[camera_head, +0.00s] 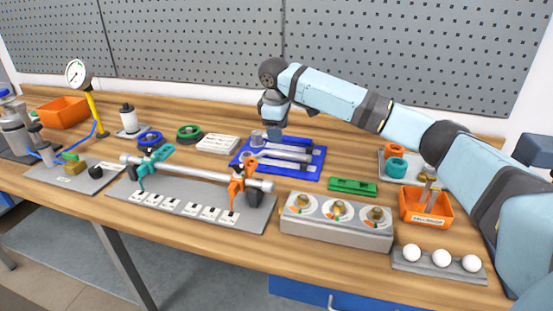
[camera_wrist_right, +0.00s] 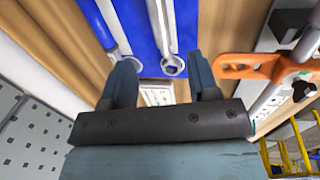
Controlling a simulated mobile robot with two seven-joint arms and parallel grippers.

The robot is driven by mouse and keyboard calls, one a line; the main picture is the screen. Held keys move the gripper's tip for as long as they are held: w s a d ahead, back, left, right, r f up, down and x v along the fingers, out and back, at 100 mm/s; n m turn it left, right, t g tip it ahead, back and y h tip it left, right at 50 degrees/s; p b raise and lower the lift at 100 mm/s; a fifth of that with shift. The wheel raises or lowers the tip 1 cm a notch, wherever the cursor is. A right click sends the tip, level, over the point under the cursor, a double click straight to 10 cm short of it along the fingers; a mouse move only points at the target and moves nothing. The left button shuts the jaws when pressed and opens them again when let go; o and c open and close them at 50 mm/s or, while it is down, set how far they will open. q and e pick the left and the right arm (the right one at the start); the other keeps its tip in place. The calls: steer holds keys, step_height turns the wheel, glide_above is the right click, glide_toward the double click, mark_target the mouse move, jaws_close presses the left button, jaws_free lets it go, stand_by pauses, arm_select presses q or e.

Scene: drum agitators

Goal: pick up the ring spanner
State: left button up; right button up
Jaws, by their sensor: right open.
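My right gripper (camera_head: 273,131) hangs over the left back part of the blue tray (camera_head: 318,168) in the head view. In the right wrist view the gripper (camera_wrist_right: 162,72) is open, with nothing held between its fingers. The ring spanner (camera_wrist_right: 166,28), a silver tool with a ring at its near end, lies on the blue tray (camera_wrist_right: 142,38). Its ring end shows between the two fingers, apart from them. A second silver tool (camera_wrist_right: 112,28) lies to its left, partly hidden behind a finger. In the head view the tools are too small to tell apart surely. My left gripper is out of view.
An orange clamp (camera_head: 238,181) on a silver bar stands near the tray's front left; it also shows in the wrist view (camera_wrist_right: 245,66). A white slotted block (camera_head: 218,143) lies left of the tray. A green block (camera_head: 352,187) and a grey dial box (camera_head: 336,221) lie to the right.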

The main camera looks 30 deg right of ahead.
mark_target(279, 151)
steer(key=f, duration=0.3)
steer(key=w+d+f+b, duration=0.1)
steer(key=f, duration=0.6)
steer(key=shift+w+d+b, duration=0.15)
steer(key=shift+w+b, duration=0.05)
steer(key=shift+b, duration=0.2)
steer(key=shift+r, duration=0.15)
jaws_close()
